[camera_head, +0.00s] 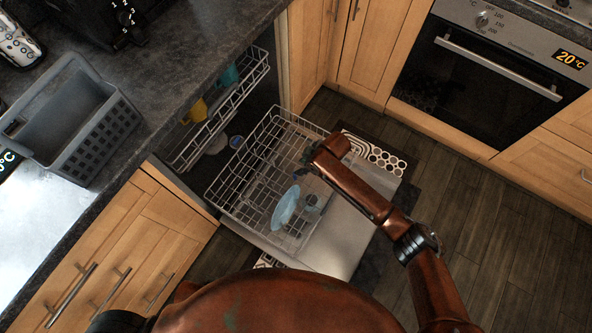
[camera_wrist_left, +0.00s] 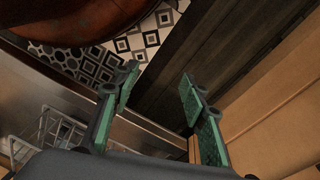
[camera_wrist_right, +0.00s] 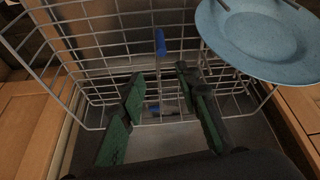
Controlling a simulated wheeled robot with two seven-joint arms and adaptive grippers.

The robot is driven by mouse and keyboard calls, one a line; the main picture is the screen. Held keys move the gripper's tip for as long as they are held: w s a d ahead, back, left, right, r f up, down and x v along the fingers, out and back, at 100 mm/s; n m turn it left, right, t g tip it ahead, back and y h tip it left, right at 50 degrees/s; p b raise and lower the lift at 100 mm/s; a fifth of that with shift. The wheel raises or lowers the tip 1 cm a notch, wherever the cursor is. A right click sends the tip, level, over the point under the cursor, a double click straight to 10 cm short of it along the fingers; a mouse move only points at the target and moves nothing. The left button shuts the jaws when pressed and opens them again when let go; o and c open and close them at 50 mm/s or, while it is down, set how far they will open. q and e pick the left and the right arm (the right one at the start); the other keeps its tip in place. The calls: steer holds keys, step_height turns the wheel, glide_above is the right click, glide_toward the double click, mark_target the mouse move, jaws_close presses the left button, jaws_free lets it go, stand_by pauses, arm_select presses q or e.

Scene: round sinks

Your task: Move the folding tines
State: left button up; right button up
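The folding tines, thin upright wires with a blue tip (camera_wrist_right: 160,42), show in the right wrist view, in the lower dishwasher rack (camera_head: 240,205). My right gripper (camera_wrist_right: 160,80) is open, its fingertips on either side of a tine wire just below the blue tip; I cannot tell whether they touch it. In the head view my right gripper (camera_head: 305,163) is over the right side of the pulled-out rack, and the arm hides part of the rack. My left gripper (camera_wrist_left: 155,90) is open and empty in the left wrist view, above the floor.
A light blue plate (camera_head: 286,207) stands in the lower rack and shows close at the right of the right wrist view (camera_wrist_right: 262,45). The upper rack (camera_head: 222,115) holds cups. The open dishwasher door (camera_head: 345,235) lies below the lower rack. A grey basket (camera_head: 72,118) stands on the counter.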

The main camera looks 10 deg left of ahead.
arm_select(q)
step_height(320, 180, up, 5)
steer(key=w+d+b, duration=0.1)
steer(key=w+b, duration=0.1)
arm_select(e)
glide_above(295, 175)
steer(key=d, duration=0.2)
step_height(295, 175, down, 4)
steer(key=f, duration=0.1)
steer(key=b+x, duration=0.4)
steer(key=x, duration=0.2)
steer(key=shift+d+f, duration=0.1)
steer(key=shift+f, duration=0.2)
arm_select(q)
steer(key=w+d+f+t+h, duration=0.1)
steer(key=w+d+f+t, duration=0.3)
steer(key=w+d+f, duration=0.1)
step_height(295, 175, down, 2)
steer(key=shift+w+d+h, duration=0.15)
steer(key=shift+w+h, duration=0.25)
steer(key=shift+w, duration=0.35)
arm_select(e)
steer(key=shift+w+f, duration=0.15)
steer(key=shift+c, duration=0.5)
jaws_close()
